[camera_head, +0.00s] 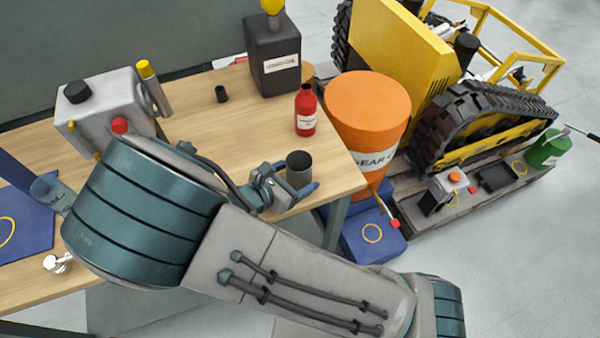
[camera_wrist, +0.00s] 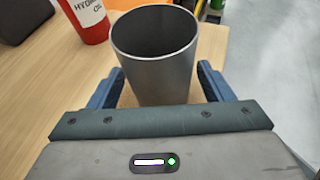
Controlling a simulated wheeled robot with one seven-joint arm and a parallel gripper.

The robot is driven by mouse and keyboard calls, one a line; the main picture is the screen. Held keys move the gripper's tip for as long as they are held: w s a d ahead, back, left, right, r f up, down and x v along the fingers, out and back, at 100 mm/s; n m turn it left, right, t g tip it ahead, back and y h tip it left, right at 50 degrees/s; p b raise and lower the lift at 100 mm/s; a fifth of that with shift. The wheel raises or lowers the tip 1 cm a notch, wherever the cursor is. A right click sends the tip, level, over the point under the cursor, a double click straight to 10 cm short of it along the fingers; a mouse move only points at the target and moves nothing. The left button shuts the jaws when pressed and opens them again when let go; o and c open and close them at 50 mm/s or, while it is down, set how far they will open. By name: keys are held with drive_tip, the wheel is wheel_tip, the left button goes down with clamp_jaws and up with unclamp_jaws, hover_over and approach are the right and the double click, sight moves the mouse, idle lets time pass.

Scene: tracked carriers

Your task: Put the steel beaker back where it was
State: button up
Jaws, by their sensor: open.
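The steel beaker (camera_head: 299,172) stands upright on the wooden table near its right front corner. In the wrist view the beaker (camera_wrist: 156,70) is a grey, empty cylinder between the two blue fingers of my gripper (camera_wrist: 160,95). My gripper (camera_head: 296,192) is open around the beaker, with a gap visible on each side. In the head view my arm hides part of the table to the left and front.
A red bottle (camera_head: 306,112) stands behind the beaker, with an orange drum (camera_head: 368,115) off the table's right edge. A tracked carrier (camera_head: 480,120) is at right.

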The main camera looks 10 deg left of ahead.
drive_tip(key=v, duration=1)
drive_tip(key=shift+s+a, duration=0.2)
drive_tip(key=shift+s, duration=0.15)
idle(0.8)
